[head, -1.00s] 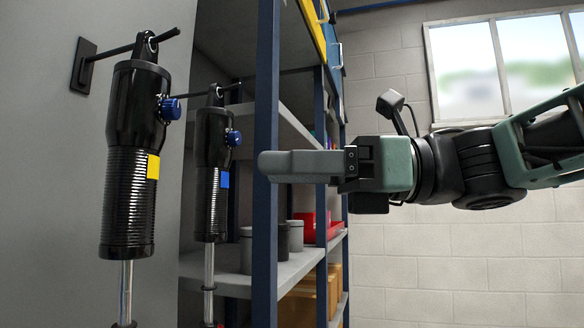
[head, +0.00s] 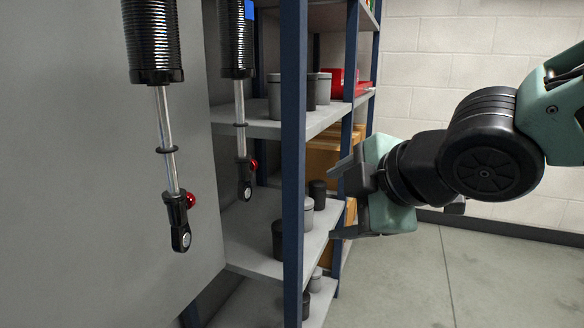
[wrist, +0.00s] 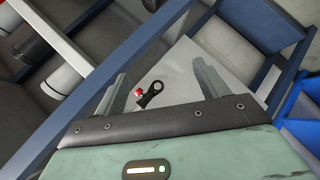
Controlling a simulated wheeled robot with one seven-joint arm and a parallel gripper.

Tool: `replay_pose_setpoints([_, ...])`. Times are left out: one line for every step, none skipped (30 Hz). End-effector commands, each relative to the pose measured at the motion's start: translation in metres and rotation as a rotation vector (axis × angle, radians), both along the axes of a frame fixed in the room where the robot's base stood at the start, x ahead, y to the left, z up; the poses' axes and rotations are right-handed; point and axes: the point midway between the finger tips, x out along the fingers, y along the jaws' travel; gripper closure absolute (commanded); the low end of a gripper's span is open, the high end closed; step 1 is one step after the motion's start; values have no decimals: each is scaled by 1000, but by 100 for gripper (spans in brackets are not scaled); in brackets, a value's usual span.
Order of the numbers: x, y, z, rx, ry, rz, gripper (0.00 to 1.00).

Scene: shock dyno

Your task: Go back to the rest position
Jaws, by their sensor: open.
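My gripper (head: 340,200) is at the right of the head view, in front of the shelf rack, with its fingers apart and nothing between them. In the wrist view its two fingers (wrist: 160,88) are spread. A shock absorber (head: 167,120) hangs at the left in the head view, with a red knob and an eyelet at its lower end; its top is out of the picture. A second shock (head: 240,110) hangs behind it, also with a red knob. One shock's eyelet end (wrist: 151,95) shows between the fingers in the wrist view, well beyond them.
A shelf rack with blue posts (head: 293,150) stands between the shocks and my gripper. Its shelves hold grey and black canisters (head: 307,215), a red bin (head: 345,82) and orange boxes. The floor (head: 430,280) at the right is clear.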

Motion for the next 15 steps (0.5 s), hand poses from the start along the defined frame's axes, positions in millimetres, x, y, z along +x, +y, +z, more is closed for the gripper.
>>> replay_pose_setpoints([-18, -10, -31, 20, 160, -118, 27])
replay_pose_setpoints([-29, -16, -47, 32, 251, -192, 27])
replay_pose_setpoints([-44, -23, -65, 43, 358, -285, 27])
replay_pose_setpoints([-56, -28, -77, 49, 432, -351, 27])
replay_pose_setpoints([-67, -33, -88, 52, 500, -413, 27])
replay_pose_setpoints([-83, -39, -101, 53, 584, -495, 27])
replay_pose_setpoints([-95, -43, -109, 52, 643, -553, 27])
replay_pose_setpoints([-106, -47, -117, 49, 697, -611, 27])
replay_pose_setpoints([-122, -52, -126, 43, 766, -685, 27])
replay_pose_setpoints([-134, -56, -131, 37, 815, -739, 27])
replay_pose_setpoints([-145, -59, -136, 31, 862, -792, 27])
replay_pose_setpoints([-161, -64, -143, 20, 921, -864, 27])
replay_pose_setpoints([-172, -67, -146, 11, 963, -918, 27])
replay_pose_setpoints([-184, -70, -150, -1, 1005, -971, 27])
replay_pose_setpoints([-189, -71, -138, -2, 1024, -997, 27])
